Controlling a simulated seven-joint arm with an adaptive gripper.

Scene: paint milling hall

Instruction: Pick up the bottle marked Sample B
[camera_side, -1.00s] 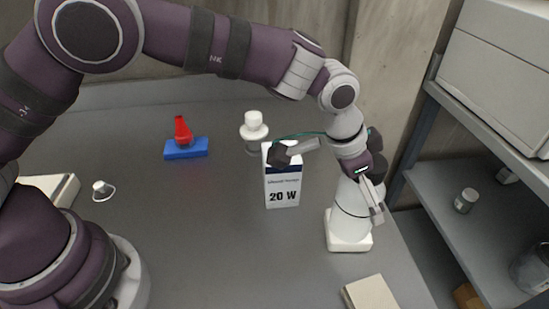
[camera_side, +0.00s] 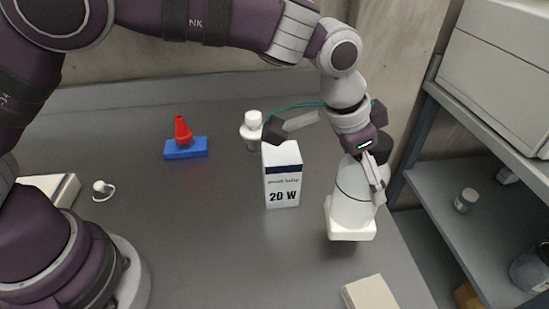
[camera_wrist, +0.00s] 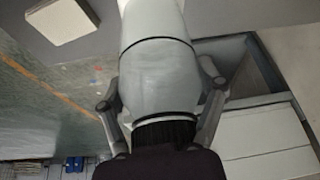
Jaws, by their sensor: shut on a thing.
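A white box marked 20 W (camera_side: 283,184) stands left of the bottle, with a white-capped bottle (camera_side: 253,122) behind it. A red piece on a blue block (camera_side: 186,150) is at the back left. A cream block (camera_side: 370,293) lies in front; a grey shelf (camera_side: 440,185) is at the right.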

